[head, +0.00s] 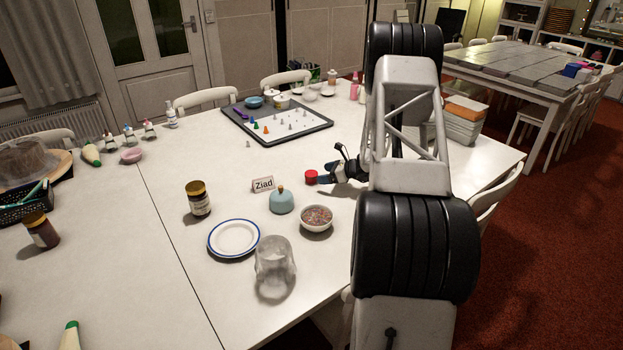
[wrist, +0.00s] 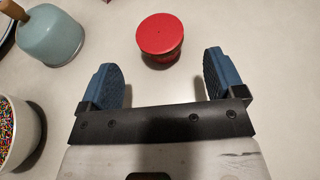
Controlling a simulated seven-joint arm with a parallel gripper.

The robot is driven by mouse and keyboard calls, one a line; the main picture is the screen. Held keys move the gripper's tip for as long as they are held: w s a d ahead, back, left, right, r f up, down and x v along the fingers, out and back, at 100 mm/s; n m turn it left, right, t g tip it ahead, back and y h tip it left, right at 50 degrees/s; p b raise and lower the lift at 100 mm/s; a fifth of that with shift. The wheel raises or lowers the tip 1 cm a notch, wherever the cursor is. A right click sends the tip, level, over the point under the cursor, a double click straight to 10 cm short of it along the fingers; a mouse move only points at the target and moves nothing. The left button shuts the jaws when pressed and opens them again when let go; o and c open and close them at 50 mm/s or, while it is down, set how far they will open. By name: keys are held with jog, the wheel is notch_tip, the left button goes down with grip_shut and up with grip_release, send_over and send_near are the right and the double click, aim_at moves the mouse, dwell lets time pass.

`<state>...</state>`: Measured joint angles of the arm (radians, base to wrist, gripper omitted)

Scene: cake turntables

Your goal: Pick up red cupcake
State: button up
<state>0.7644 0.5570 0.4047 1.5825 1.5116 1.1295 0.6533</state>
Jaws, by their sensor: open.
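The red cupcake (head: 311,177) shows in the head view as a small red round thing on the white table, just left of my gripper (head: 325,180). In the wrist view the red cupcake (wrist: 160,37) stands upright with a flat round red top. It lies just beyond the fingertips of my gripper (wrist: 162,72), roughly centred between the two blue fingers. My gripper is open and empty, and I see no contact with the cupcake. The head view shows the fingers only partly, as my arm covers much of that side.
A teal pot-like thing (wrist: 50,38) and a bowl of sprinkles (wrist: 15,130) stand to the left. The head view shows a "Ziad" name card (head: 263,184), a blue-rimmed plate (head: 233,238), a brown jar (head: 198,198) and a board with small pieces (head: 290,122) behind.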

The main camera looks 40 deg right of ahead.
aim_at(314, 174)
jog(key=shift+w+a, duration=0.15)
jog(key=shift+w, duration=0.05)
jog(key=shift+x, duration=2.5)
jog(key=c, duration=1)
jog(key=shift+r, duration=0.15)
jog(key=shift+r, duration=4.85)
